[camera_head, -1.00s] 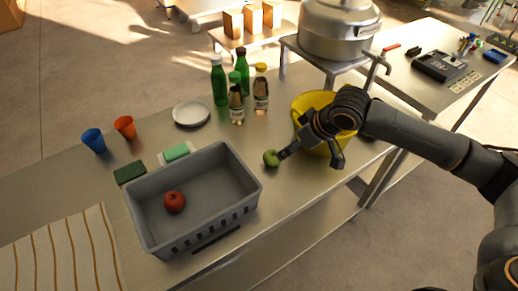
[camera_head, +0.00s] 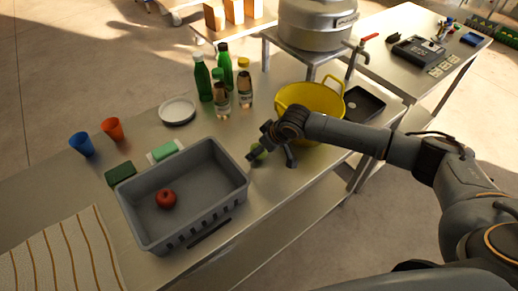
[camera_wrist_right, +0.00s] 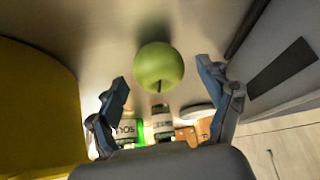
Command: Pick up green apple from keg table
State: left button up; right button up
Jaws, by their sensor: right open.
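The green apple (camera_head: 258,151) stands on the steel keg table (camera_head: 282,190), just right of the grey crate. In the wrist view the green apple (camera_wrist_right: 158,66) lies ahead of and between the two fingers, with table surface around it. My right gripper (camera_head: 270,154) is at the apple, its fingers partly hiding it in the head view. In the wrist view the right gripper (camera_wrist_right: 168,98) is open, with a finger on each side and nothing clamped. My left gripper is not in view.
A grey crate (camera_head: 240,184) with a red apple (camera_head: 166,198) stands close left of the gripper. A yellow bucket (camera_head: 335,105) stands close behind on the right. Bottles (camera_head: 245,88) and a white plate (camera_head: 177,111) are farther back.

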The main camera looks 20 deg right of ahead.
jog(key=shift+w+a+f, duration=0.2)
jog(key=shift+w+f, duration=0.1)
jog(key=shift+f, duration=0.35)
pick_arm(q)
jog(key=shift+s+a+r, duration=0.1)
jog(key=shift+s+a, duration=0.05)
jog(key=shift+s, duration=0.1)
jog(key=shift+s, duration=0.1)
pick_arm(e)
jog(key=shift+c, duration=0.2)
jog(key=c, duration=1.3)
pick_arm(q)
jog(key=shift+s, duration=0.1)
pick_arm(e)
jog(key=shift+o, duration=0.2)
